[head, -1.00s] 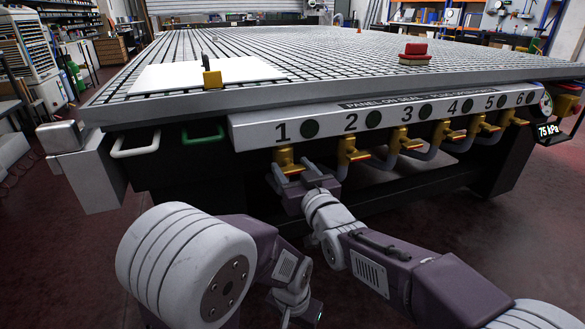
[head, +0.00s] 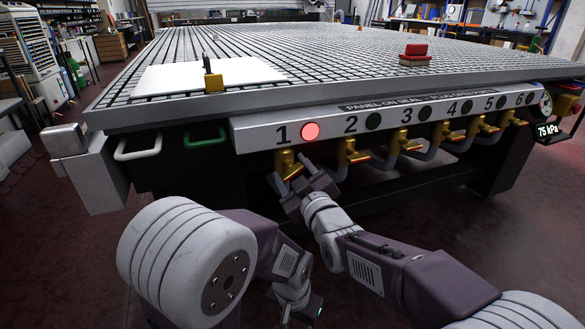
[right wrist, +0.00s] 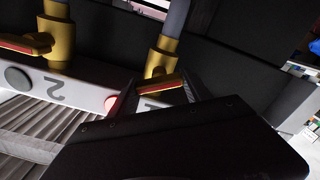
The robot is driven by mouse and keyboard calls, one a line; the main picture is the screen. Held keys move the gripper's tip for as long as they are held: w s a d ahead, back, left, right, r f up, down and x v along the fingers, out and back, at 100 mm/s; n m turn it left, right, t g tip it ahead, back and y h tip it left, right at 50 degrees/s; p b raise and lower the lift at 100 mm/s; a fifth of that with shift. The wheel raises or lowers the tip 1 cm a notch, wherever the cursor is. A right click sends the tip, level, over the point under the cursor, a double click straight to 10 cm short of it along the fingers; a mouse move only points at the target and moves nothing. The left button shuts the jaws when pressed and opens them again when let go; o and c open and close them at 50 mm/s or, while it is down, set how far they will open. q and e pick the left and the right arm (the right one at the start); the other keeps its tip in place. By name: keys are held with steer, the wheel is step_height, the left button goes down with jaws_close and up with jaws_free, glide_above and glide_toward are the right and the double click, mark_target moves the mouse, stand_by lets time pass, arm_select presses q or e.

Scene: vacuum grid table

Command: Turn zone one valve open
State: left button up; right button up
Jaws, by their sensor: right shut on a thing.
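The zone one valve (head: 284,160) is a brass valve under the panel's number 1. Its lever runs down to the right, between the fingers of my right gripper (head: 298,180). That gripper is tilted and shut on the lever. In the right wrist view the brass valve (right wrist: 163,58) and its red-striped lever (right wrist: 158,86) show. The dark gripper body hides part of the fingers and grip there. The zone one lamp (head: 310,131) glows red, and its edge shows in the right wrist view (right wrist: 111,103). My left arm is low in front; its fingers cannot be made out.
The zone two valve (head: 351,153) stands close right of my right gripper, with several more valves along the panel (head: 400,107). Their lamps are dark. A gauge readout (head: 547,130) shows 75 kPa. A white sheet (head: 165,78) lies on the grid table (head: 340,52).

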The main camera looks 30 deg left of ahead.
steer(key=n+p, duration=0.1)
steer(key=n, duration=0.5)
steer(key=shift+s+a+n+p, duration=0.1)
steer(key=shift+n+p, duration=0.2)
steer(key=n, duration=0.3)
steer(key=n+p, duration=0.1)
steer(key=n, duration=0.1)
steer(key=shift+f, duration=0.25)
steer(key=shift+n, duration=0.3)
steer(key=o, duration=1.4)
steer(key=shift+c, duration=0.2)
steer(key=shift+s, duration=0.1)
